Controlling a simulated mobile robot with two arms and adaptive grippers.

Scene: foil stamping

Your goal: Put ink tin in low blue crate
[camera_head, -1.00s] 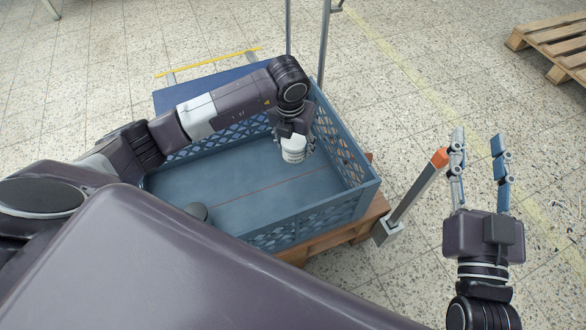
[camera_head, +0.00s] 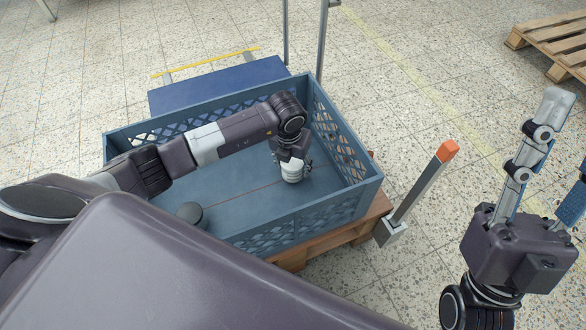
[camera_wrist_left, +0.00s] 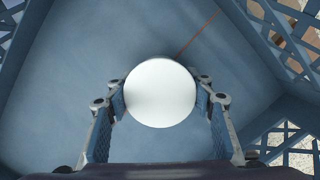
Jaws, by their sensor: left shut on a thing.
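The low blue crate (camera_head: 345,204) has lattice walls and stands on a wooden pallet. My left gripper (camera_head: 293,168) is down inside the crate near its right end, shut on a white tin (camera_head: 292,174). In the left wrist view the round white lid of the tin (camera_wrist_left: 160,92) sits between the two fingers, with the blue crate floor (camera_wrist_left: 60,90) below it. I cannot tell whether the tin touches the floor. My right gripper (camera_head: 562,160) is open and empty, outside the crate at the right; its far finger is partly cut off by the picture's edge.
A dark round tin (camera_head: 191,213) is in the crate's near left part, beside my body. A grey post with an orange top (camera_head: 420,190) stands right of the crate. A blue board (camera_head: 215,87) lies behind it. Another pallet (camera_head: 555,45) is at the far right.

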